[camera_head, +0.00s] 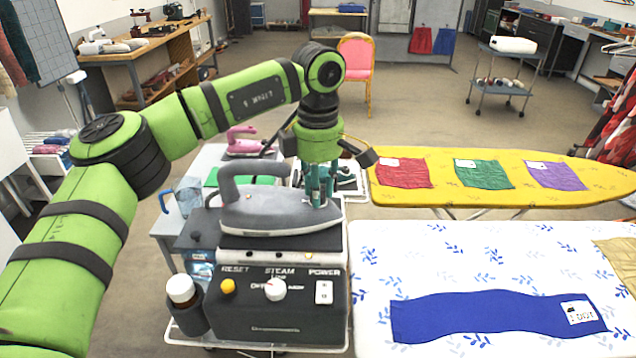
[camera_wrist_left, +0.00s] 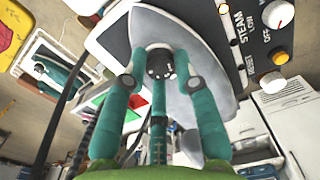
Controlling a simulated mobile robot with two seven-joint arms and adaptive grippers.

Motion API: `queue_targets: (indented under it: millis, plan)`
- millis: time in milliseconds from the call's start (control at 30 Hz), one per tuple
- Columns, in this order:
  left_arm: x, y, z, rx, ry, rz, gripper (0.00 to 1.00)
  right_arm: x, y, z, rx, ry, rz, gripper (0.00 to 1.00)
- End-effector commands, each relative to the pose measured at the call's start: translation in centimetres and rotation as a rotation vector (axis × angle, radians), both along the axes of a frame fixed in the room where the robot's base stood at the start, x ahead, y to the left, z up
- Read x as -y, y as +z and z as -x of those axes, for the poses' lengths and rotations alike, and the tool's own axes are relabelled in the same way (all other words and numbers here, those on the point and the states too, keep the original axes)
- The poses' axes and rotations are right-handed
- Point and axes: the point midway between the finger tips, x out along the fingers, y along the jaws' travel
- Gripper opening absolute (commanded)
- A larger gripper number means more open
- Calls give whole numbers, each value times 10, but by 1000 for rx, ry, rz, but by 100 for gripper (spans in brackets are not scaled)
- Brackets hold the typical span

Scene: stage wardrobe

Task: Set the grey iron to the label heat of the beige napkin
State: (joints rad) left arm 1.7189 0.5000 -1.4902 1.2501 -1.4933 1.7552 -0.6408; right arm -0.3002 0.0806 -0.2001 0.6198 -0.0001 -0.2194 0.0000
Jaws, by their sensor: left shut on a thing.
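The grey iron (camera_head: 270,212) sits flat on the dark steam station (camera_head: 230,312). My left gripper (camera_head: 322,198) reaches down onto the front part of the iron. In the left wrist view, my left gripper (camera_wrist_left: 160,78) is shut on a round dark dial (camera_wrist_left: 160,60) with small pale marks on top of the iron. The dial's setting is too small to read. A beige cloth (camera_head: 618,258), likely the beige napkin, lies at the right edge on the white patterned board, partly cut off; its label is not in view. My right gripper is not in view.
A blue cloth (camera_head: 480,316) with a white label lies on the white board (camera_head: 400,250). A yellow board (camera_head: 440,160) behind holds red, green and purple cloths. A pink iron (camera_head: 243,143) and a teal iron (camera_head: 343,177) stand behind the grey one. A bottle (camera_head: 181,290) stands left.

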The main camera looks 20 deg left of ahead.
Motion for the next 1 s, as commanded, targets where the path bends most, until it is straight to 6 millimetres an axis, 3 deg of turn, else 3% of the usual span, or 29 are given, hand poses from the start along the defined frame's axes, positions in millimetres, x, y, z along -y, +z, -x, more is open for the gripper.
queue_targets:
  millis: [400,967,1000]
  plan:
    - [-1,0,0,0,-190,-1,0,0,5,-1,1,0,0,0]
    - [-1,0,0,1,-216,-1,0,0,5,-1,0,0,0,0]
    - [-1,0,0,1,-216,-1,40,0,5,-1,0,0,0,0]
